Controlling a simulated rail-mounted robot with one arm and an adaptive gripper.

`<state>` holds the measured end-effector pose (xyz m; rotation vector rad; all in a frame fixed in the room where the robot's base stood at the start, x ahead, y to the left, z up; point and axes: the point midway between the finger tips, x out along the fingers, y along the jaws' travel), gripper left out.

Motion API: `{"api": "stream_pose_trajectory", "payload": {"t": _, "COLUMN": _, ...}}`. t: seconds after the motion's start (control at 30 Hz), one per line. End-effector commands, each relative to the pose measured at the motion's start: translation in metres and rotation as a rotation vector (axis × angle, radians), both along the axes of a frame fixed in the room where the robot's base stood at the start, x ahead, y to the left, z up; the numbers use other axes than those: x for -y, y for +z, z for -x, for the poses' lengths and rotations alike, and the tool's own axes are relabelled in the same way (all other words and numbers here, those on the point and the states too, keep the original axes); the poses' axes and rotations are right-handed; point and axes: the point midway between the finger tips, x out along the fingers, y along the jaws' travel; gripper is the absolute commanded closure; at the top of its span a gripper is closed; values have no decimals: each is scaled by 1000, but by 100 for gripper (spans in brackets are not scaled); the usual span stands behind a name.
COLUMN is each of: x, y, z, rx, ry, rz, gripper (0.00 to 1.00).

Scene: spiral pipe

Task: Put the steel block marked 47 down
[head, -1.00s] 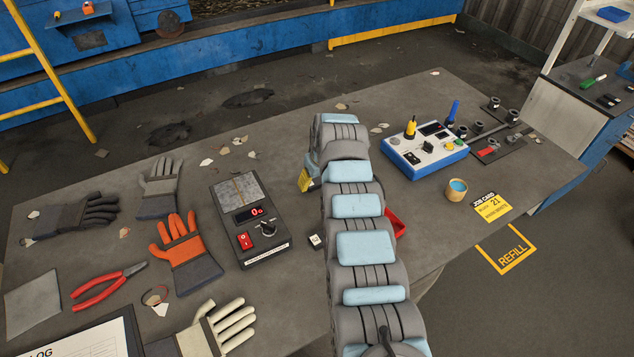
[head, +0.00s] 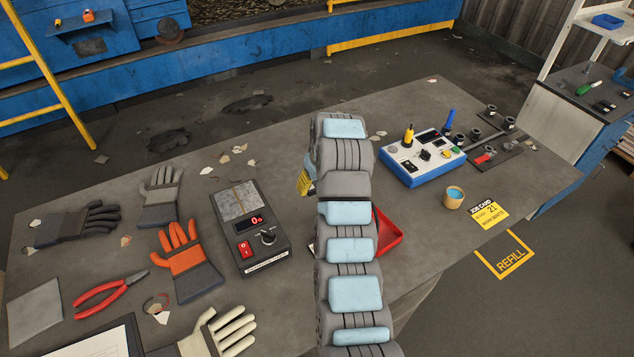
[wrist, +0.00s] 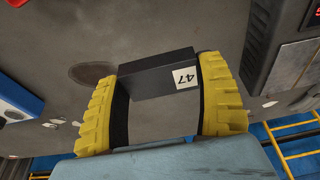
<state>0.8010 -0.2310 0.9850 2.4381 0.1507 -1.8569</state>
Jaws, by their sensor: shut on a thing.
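The steel block (wrist: 155,75) is a dark grey block with a white label reading 47, upside down in the wrist view. My gripper (wrist: 165,100) is shut on it, with a yellow ribbed finger on each side. A grey bench surface shows behind the block, and I cannot tell the gap between them. In the head view my arm hides the block; only a bit of my gripper's yellow finger (head: 305,181) shows at the arm's left edge, over the workbench (head: 290,160).
A hotplate-like unit (head: 248,228) with a red switch stands left of my arm. A red tray (head: 388,232) lies partly behind my arm. A blue-white instrument (head: 422,158), a small cup (head: 453,197) and a job card (head: 481,213) are to the right. Gloves (head: 187,260) and pliers (head: 108,288) lie left.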

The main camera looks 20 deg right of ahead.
Motion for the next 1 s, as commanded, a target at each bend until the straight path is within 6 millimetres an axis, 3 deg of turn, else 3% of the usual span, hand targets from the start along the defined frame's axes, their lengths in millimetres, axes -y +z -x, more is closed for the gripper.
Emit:
{"api": "stream_pose_trajectory", "payload": {"t": 0.1, "x": -1, "y": 12, "z": 6, "rx": 4, "ry": -2, "rz": 2, "gripper": 68}}
{"api": "stream_pose_trajectory", "payload": {"t": 1.0, "x": -23, "y": 45, "z": 80, "rx": 6, "ry": 1, "rz": 0, "gripper": 68}}
